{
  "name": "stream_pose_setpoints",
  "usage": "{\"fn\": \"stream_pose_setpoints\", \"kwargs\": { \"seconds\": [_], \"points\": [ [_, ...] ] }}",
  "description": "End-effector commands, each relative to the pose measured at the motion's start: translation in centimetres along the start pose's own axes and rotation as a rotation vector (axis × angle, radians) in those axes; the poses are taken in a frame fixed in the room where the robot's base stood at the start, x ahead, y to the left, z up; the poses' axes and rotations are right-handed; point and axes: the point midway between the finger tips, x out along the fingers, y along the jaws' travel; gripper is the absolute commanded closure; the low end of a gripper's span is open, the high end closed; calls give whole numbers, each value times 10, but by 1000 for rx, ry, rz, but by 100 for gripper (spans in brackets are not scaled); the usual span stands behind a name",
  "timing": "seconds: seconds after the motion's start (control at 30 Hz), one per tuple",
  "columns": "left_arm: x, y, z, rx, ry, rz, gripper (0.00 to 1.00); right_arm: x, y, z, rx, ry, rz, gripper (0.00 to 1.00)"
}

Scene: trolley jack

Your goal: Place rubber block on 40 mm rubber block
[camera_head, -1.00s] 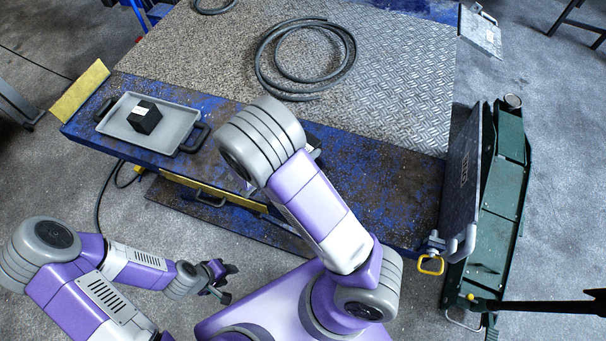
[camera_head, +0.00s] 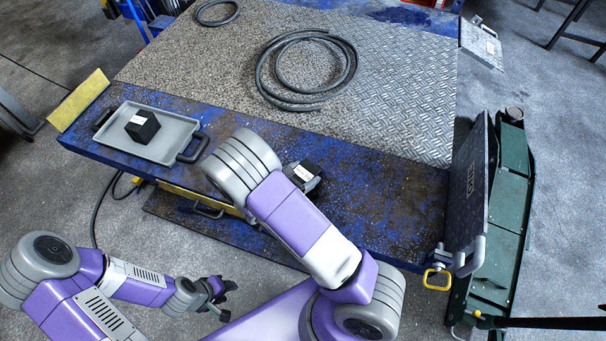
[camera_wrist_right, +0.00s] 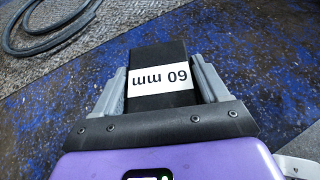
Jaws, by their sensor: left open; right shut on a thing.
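A black block labelled "60 mm" (camera_wrist_right: 160,77) is between the jaws of my right gripper (camera_wrist_right: 162,88) in the right wrist view. In the head view this block (camera_head: 312,167) shows just past my right forearm, over the blue platform edge; whether it touches the platform I cannot tell. Another black block (camera_head: 143,126) with a white label too small to read sits in a grey tray (camera_head: 172,150) on the left of the blue edge. My right gripper is well to the right of that tray. My left gripper (camera_head: 221,298) is open and empty, low over the floor.
The blue platform edge (camera_head: 390,195) is clear to the right of the held block. A coiled black hose (camera_head: 350,75) lies on the metal plate behind. A green trolley jack (camera_head: 508,190) stands on the right. The tray's raised rim and handles surround the other block.

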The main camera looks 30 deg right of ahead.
Motion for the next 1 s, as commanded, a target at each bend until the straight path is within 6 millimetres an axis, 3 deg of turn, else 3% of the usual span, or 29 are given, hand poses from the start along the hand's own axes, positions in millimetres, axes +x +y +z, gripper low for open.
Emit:
{"fn": "stream_pose_setpoints", "kwargs": {
  "seconds": [0.07,0.1,0.27,0.63,0.77,1.0],
  "points": [
    [3,-1,0,0,0,0,57,1,0,-2,0,-2,0,78],
    [3,-1,0,0,0,0,57,2,0,-4,-1,0,0,25],
    [2,-1,0,0,0,0,57,1,0,-3,-1,0,0,1],
    [-2,1,0,0,0,0,57,-1,0,2,0,0,0,1],
    [-6,2,0,0,0,0,57,-21,1,2,0,1,4,1],
    [-18,7,1,0,0,0,57,-75,1,2,0,1,4,1]
  ]
}}
